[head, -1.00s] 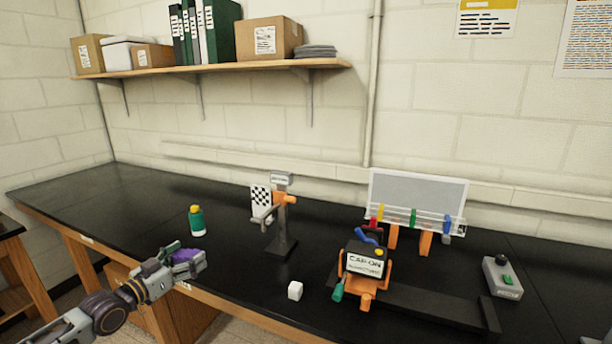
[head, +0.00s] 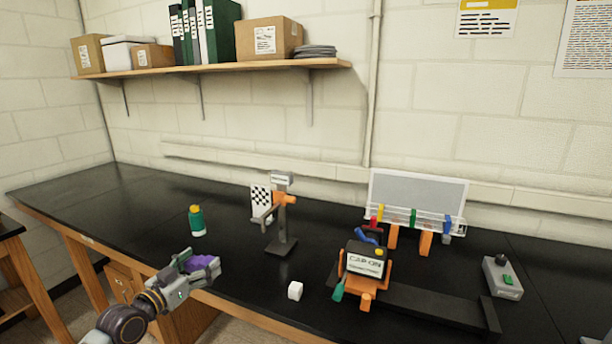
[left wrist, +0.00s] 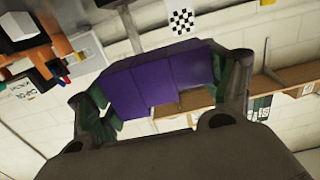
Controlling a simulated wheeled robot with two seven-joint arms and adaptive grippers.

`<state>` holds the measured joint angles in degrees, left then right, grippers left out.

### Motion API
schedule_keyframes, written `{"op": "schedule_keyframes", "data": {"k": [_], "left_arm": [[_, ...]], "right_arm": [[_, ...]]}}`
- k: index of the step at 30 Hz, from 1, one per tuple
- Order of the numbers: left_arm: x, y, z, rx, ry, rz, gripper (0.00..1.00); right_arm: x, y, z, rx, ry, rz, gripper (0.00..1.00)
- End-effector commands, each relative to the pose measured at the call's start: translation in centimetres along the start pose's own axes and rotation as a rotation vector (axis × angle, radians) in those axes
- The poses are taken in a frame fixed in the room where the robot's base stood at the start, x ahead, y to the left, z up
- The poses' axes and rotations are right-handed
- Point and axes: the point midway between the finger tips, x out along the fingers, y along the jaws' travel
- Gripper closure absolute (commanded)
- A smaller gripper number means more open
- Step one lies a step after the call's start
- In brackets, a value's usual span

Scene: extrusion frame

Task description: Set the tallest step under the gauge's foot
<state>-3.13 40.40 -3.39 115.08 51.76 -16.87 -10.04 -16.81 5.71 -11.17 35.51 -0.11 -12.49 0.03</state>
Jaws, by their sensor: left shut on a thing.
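A purple stepped block (head: 204,263) is held in my left gripper (head: 196,270), which is in front of the bench's front edge in the head view. In the left wrist view the purple block (left wrist: 160,80) spans between the two green-padded fingers, its flat faces showing as bands. The gauge (head: 283,220) is a dark post on a flat base, with an orange clamp and a small arm. It stands on the bench, right of and beyond the gripper, apart from the block. My right gripper is not in view.
A checkered plate (head: 261,198) is beside the gauge post. An orange device with a sign (head: 365,262), a rack (head: 417,205) and a button box (head: 502,278) are to the right.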

Motion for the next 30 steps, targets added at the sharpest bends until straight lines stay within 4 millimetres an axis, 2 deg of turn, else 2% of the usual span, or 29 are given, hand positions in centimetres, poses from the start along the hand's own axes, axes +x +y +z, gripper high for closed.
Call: {"op": "schedule_keyframes", "data": {"k": [30], "left_arm": [[-0.9,4.8,2.9,-0.008,0.001,-0.094,0.46]], "right_arm": [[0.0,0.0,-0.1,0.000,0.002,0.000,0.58]]}}
